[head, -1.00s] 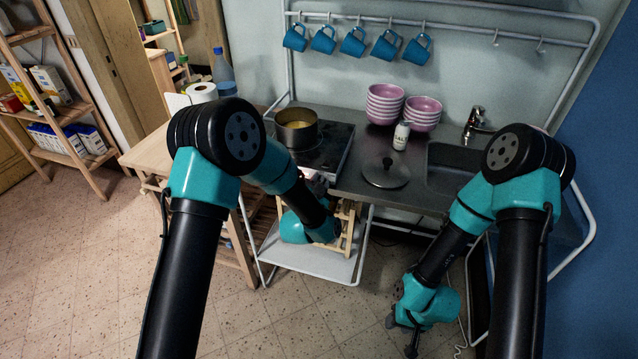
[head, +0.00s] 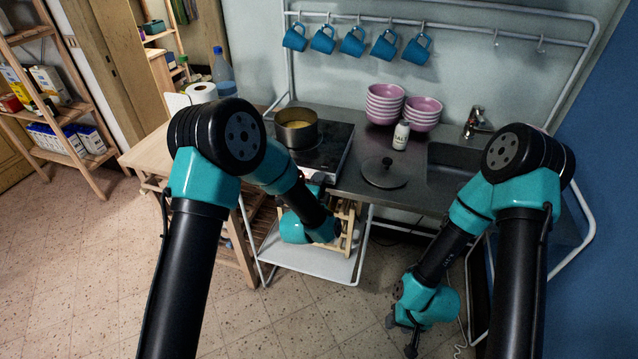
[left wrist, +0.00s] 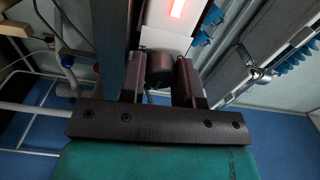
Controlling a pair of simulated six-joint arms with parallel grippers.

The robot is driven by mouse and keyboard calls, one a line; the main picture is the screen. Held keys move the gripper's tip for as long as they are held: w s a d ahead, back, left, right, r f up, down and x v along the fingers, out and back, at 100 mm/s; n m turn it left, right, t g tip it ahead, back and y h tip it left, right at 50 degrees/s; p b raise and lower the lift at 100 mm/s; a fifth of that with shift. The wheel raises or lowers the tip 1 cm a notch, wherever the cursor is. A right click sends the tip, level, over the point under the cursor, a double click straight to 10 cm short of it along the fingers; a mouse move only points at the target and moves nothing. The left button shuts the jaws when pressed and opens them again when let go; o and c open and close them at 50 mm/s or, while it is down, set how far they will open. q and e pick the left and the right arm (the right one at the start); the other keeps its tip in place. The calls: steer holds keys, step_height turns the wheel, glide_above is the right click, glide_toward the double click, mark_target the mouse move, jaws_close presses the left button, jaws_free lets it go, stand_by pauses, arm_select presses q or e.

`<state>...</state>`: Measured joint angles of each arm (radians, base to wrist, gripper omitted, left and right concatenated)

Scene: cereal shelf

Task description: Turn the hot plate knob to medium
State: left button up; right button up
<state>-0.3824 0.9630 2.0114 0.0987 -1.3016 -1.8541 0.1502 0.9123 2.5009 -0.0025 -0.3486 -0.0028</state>
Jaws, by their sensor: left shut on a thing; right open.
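The hot plate (head: 335,150) is a black slab at the counter's left end, with a pot (head: 296,128) of yellowish content on it. In the left wrist view its white front panel (left wrist: 165,42) shows a red lit display, and a dark round knob (left wrist: 160,68) sits just below. My left gripper (left wrist: 160,80) is shut on the knob, one finger on each side. The knob's pointer and setting cannot be read. In the head view my left gripper (head: 318,181) is at the hot plate's front edge, partly hidden by my arm. My right gripper (head: 402,340) is open and empty, low near the floor.
A lid (head: 384,172), a salt shaker (head: 401,135) and stacked pink bowls (head: 385,104) stand on the counter right of the hot plate. The sink (head: 455,165) is further right. Blue mugs (head: 353,42) hang above. A wooden crate (head: 346,228) sits on the lower shelf.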

arm_select(q)
steer(key=shift+m, duration=2)
steer(key=o, duration=0.9)
steer(key=shift+f, duration=0.1)
steer(key=shift+o, duration=0.2)
steer(key=shift+a, duration=0.1)
